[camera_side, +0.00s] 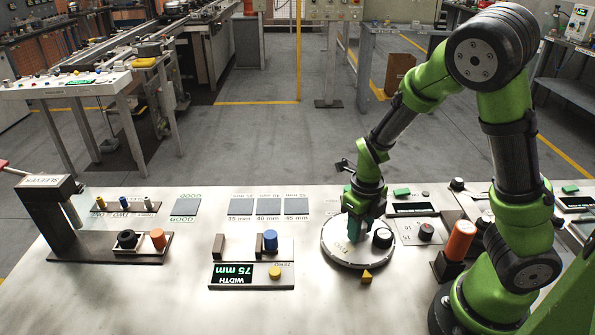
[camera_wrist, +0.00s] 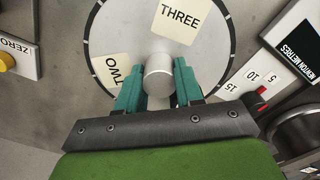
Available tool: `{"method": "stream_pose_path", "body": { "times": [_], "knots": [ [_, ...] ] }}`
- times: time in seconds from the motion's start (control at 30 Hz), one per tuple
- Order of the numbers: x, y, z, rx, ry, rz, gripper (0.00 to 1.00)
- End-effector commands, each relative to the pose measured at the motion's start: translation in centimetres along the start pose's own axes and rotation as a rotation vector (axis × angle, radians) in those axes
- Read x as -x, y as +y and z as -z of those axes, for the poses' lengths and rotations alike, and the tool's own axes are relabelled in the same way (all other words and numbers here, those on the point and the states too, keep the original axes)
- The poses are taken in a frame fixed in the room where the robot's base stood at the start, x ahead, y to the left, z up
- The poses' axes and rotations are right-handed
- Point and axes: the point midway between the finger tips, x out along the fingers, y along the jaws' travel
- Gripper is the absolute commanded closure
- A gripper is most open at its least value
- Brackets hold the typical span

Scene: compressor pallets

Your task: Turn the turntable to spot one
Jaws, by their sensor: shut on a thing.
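The turntable (camera_side: 335,254) is a round pale grey disc with a dark edge on the bench. In the wrist view the turntable (camera_wrist: 112,38) shows a THREE label (camera_wrist: 180,18) at the top and a TWO label (camera_wrist: 114,78) at the left. A silver knob (camera_wrist: 158,74) stands at its middle. My gripper (camera_wrist: 158,90) has its teal fingers on both sides of this knob, shut on it. In the side view my gripper (camera_side: 356,232) points down onto the disc. A yellow pointer (camera_side: 366,276) sits at the disc's front edge. The near part of the disc is hidden in the wrist view.
A dial plate (camera_side: 425,231) and an orange cylinder (camera_side: 461,240) are to the right. The 75 mm width gauge (camera_side: 243,271) is left of the disc, and the sleeve station (camera_side: 48,220) farther left.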

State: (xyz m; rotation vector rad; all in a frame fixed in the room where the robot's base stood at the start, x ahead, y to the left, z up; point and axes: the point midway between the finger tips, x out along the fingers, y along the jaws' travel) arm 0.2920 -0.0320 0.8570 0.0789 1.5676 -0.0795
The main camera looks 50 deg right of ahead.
Motion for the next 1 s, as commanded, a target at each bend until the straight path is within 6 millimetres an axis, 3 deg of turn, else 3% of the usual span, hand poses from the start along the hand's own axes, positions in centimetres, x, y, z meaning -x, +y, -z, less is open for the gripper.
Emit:
{"method": "stream_pose_path", "body": {
  "times": [1.0],
  "knots": [
    [-0.07, 0.03, 0.35, -0.513, 0.01, 0.002, 1.0]
  ]
}}
